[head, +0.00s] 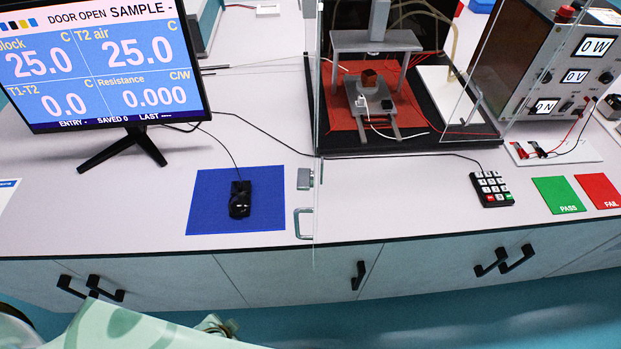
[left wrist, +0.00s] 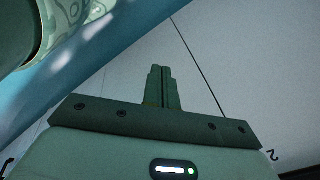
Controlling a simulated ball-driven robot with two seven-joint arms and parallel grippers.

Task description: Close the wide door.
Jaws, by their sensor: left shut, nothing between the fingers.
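The wide door appears to be the clear glass panel (head: 316,130) swung out toward me from the front left corner of the tester. It is open and seen almost edge-on. A metal pull handle (head: 303,223) and a small latch block (head: 305,179) sit on its left face near the front edge of the counter. A second clear panel (head: 484,60) stands angled at the tester's right side. In the left wrist view, my left gripper (left wrist: 163,88) is shut and empty, apart from the door. My left arm shows low in the head view. My right gripper is out of view.
The monitor (head: 105,62) reads DOOR OPEN. A black mouse (head: 240,200) lies on a blue mat (head: 205,205) left of the handle. A keypad (head: 491,188) sits right of the door. Cabinet handles (head: 358,275) stick out below the counter. Counter between door and keypad is mostly clear.

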